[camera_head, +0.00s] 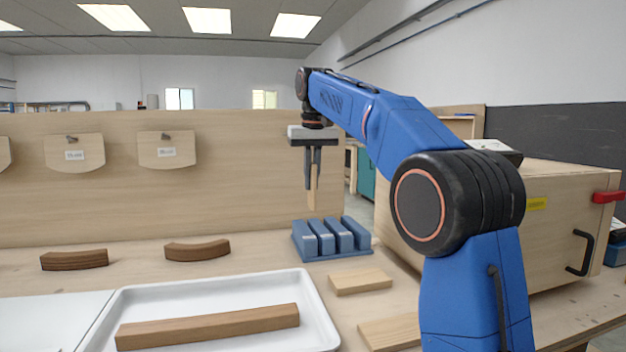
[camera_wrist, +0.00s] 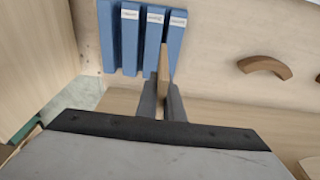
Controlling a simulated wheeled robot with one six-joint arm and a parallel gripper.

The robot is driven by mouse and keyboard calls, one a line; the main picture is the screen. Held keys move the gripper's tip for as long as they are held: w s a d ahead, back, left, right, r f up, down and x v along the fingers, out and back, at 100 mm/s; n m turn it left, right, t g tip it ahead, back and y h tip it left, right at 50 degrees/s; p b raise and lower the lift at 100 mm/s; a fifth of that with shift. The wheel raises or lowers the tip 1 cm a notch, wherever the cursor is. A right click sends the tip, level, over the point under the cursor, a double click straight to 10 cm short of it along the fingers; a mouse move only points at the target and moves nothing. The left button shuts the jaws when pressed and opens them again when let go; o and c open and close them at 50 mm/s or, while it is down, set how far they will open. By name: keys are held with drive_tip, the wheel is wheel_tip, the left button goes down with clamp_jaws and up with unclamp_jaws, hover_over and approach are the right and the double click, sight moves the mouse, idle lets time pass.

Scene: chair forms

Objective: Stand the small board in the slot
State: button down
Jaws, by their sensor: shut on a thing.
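My gripper (camera_head: 313,184) is shut on a small light-wood board (camera_head: 312,195), which hangs upright and appears nearly edge-on, its lower end free below the fingertips. The blue slotted rack (camera_head: 332,255) stands on the table below, with several upright blocks and narrow slots between them. The board is above the rack and apart from it in the head view. In the wrist view, the board (camera_wrist: 165,62) shows between the fingers of my gripper (camera_wrist: 163,85), in line with the rack's labelled blocks (camera_wrist: 153,40) near the right end. The exact height gap is hard to tell.
A white tray (camera_head: 325,335) holds a long wooden bar (camera_head: 210,326). Two flat boards (camera_head: 360,281) (camera_head: 392,332) lie right of it. Two curved wooden pieces (camera_head: 75,260) (camera_head: 197,250) lie behind the tray. A wooden panel (camera_head: 230,185) stands at the back; a large wooden box (camera_head: 510,215) stands right.

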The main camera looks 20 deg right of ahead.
sight(311, 208)
drive_tip(key=shift+f, duration=3.7)
drive_tip(key=shift+f, duration=1.5)
drive_tip(key=c, duration=1.8)
unclamp_jaws()
